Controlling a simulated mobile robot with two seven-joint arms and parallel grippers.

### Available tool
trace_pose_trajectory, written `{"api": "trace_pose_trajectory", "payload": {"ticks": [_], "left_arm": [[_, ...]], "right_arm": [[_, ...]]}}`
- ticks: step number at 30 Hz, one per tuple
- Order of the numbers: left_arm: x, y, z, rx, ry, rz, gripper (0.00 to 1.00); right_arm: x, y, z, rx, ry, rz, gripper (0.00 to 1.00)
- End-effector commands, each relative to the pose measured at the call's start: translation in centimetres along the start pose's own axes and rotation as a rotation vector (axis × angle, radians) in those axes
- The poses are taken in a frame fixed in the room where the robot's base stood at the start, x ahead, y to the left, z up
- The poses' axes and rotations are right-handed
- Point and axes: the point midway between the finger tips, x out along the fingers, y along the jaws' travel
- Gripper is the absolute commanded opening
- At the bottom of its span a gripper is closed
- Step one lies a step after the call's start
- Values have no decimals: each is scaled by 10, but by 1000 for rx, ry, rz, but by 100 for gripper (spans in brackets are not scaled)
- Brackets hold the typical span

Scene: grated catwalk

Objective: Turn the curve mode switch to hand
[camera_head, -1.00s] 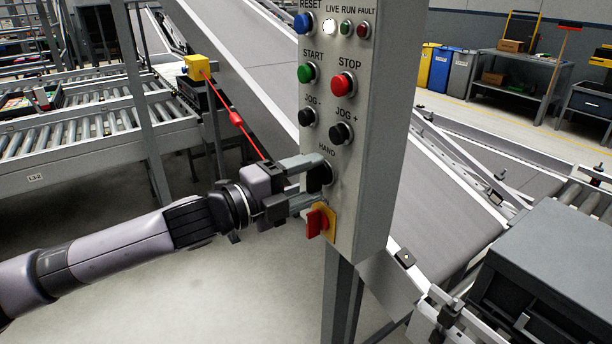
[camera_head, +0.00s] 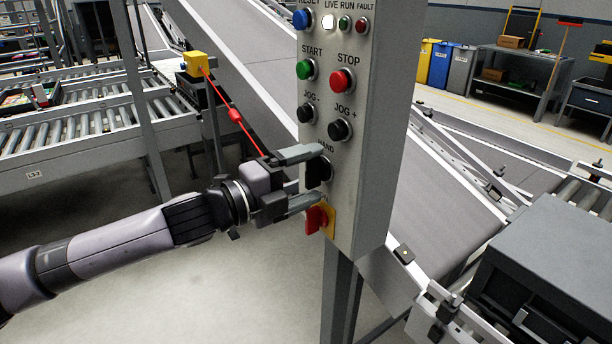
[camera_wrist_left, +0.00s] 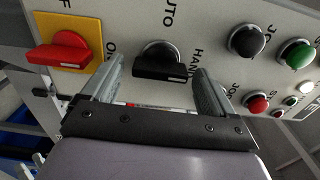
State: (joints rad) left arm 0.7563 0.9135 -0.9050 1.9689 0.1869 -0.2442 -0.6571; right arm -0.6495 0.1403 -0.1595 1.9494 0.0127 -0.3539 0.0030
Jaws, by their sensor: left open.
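The curve mode switch is a black rotary knob (camera_head: 318,172) low on the grey control panel (camera_head: 370,130). In the left wrist view the knob (camera_wrist_left: 160,62) has labels AUTO above it and HAND at its right. Its bar lies across that picture, with a pale mark at its right end, towards HAND. My left gripper (camera_head: 320,174) is open, with one finger on each side of the knob. In the left wrist view, gaps show between the fingers (camera_wrist_left: 158,85) and the knob. I cannot tell whether either finger touches it. My right gripper is not in view.
A red switch on a yellow plate (camera_head: 330,221) sits just below the knob, close to the lower finger. Black jog buttons (camera_head: 340,130), a green START button (camera_head: 306,69) and a red STOP button (camera_head: 342,80) are above. A red cord (camera_head: 236,117) runs behind my gripper.

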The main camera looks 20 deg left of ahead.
Motion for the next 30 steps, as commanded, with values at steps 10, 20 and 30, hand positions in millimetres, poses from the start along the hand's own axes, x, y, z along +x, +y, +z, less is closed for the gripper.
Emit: {"api": "trace_pose_trajectory", "payload": {"ticks": [10,20,30], "left_arm": [[-38,4,1,2,-2,3,87],[-68,1,0,2,-1,0,87],[-70,-1,0,2,0,-1,87]], "right_arm": [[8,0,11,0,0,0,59],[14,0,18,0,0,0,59],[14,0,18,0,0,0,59]]}}
